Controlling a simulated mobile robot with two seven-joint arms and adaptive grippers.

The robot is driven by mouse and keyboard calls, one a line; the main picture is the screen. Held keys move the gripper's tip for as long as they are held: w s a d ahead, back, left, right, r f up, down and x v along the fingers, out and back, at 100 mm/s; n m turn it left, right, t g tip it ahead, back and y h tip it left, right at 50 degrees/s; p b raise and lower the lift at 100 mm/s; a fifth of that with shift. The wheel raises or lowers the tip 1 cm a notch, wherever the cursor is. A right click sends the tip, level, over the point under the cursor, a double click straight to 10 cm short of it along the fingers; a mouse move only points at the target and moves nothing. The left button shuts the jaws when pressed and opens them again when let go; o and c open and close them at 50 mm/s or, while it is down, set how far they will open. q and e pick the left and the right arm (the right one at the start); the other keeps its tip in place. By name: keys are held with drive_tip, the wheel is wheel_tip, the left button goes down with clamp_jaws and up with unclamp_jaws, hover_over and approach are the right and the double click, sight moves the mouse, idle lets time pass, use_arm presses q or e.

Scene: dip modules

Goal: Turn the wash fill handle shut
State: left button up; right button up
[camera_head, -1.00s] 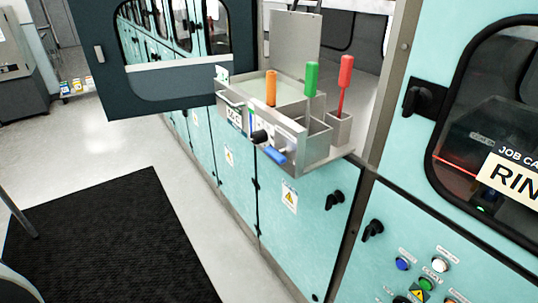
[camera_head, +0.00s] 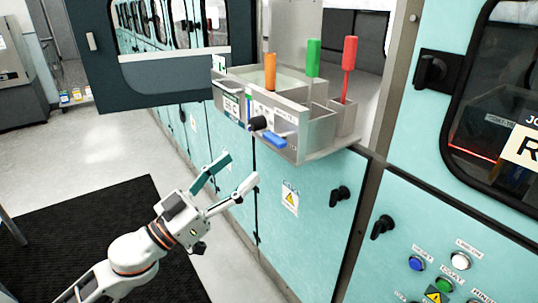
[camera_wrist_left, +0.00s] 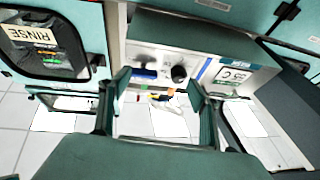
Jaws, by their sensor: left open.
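A blue lever handle (camera_head: 273,140) sits on the front panel of the grey wash module (camera_head: 318,140), beside a black round knob (camera_head: 257,123). I cannot read which label belongs to it. The blue handle (camera_wrist_left: 145,72) and the knob (camera_wrist_left: 180,73) also show in the left wrist view, beyond the fingers. My left gripper (camera_head: 238,171) is open and empty, below and left of the handle, apart from it. Its two fingers (camera_wrist_left: 158,95) are spread in the wrist view. My right gripper is not in view.
An orange handle (camera_head: 270,70), a green handle (camera_head: 313,58) and a red handle (camera_head: 349,54) stand up from the module. An open dark door (camera_head: 165,82) hangs to the left. Teal cabinets (camera_head: 310,235) lie below. Floor with a black mat (camera_head: 60,245) is free at left.

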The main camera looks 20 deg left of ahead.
sight(270, 141)
use_arm(q)
drive_tip(key=w+d+r+h, duration=0.1)
drive_tip(key=r, duration=0.1)
drive_tip(key=w+d+r+m+p, duration=0.1)
drive_tip(key=d+r, duration=0.1)
drive_tip(key=w+d+r+g+h+p, duration=0.1)
drive_tip(key=d, duration=0.1)
drive_tip(key=shift+r+m+h, duration=0.3)
drive_tip(key=shift+r, duration=0.1)
drive_tip(key=shift+w+d+r+p, duration=0.15)
drive_tip(key=shift+w+d+p, duration=0.3)
drive_tip(key=shift+w+d, duration=0.2)
drive_tip(key=c, duration=1.1)
